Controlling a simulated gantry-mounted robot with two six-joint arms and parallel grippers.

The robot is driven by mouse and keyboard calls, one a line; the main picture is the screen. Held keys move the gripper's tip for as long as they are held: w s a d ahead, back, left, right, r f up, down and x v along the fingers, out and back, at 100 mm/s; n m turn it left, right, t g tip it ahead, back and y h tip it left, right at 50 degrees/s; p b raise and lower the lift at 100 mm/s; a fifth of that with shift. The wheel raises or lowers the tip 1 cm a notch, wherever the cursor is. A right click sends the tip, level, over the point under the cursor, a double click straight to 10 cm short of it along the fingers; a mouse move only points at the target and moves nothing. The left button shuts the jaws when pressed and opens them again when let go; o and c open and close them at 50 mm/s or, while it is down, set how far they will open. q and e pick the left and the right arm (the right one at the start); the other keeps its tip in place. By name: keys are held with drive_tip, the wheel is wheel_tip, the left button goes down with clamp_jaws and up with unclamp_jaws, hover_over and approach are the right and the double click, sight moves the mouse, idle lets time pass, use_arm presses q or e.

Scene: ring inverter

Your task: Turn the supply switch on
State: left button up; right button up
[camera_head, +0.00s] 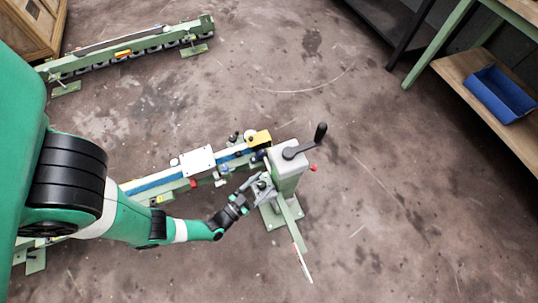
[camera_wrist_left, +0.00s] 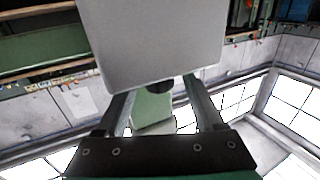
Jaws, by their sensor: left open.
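The machine's grey box (camera_head: 287,165) stands on a green post at the right end of the long rail. A black crank handle (camera_head: 305,143) is on its top, and a red knob (camera_head: 313,168) sticks out on its right. My left gripper (camera_head: 259,185) is at the box's lower left side. In the left wrist view, the grey box (camera_wrist_left: 150,40) fills the top middle. A small dark round part (camera_wrist_left: 161,84) shows under its edge, between the two fingers, which are open and apart. I cannot tell for sure which part is the supply switch. My right gripper is not in view.
The rail (camera_head: 165,183) carries a white plate (camera_head: 197,161) and a yellow block (camera_head: 259,138) close to the gripper. A second green conveyor (camera_head: 125,50) stands at the back left. A shelf with a blue bin (camera_head: 501,94) is at the right. The floor between is clear.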

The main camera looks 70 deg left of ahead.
use_arm(q)
drive_tip(key=shift+w+a, duration=0.15)
drive_tip(key=shift+s+d, duration=0.2)
drive_tip(key=shift+s, duration=0.05)
drive_tip(key=shift+c, duration=1)
clamp_jaws()
drive_tip(key=shift+w, duration=0.1)
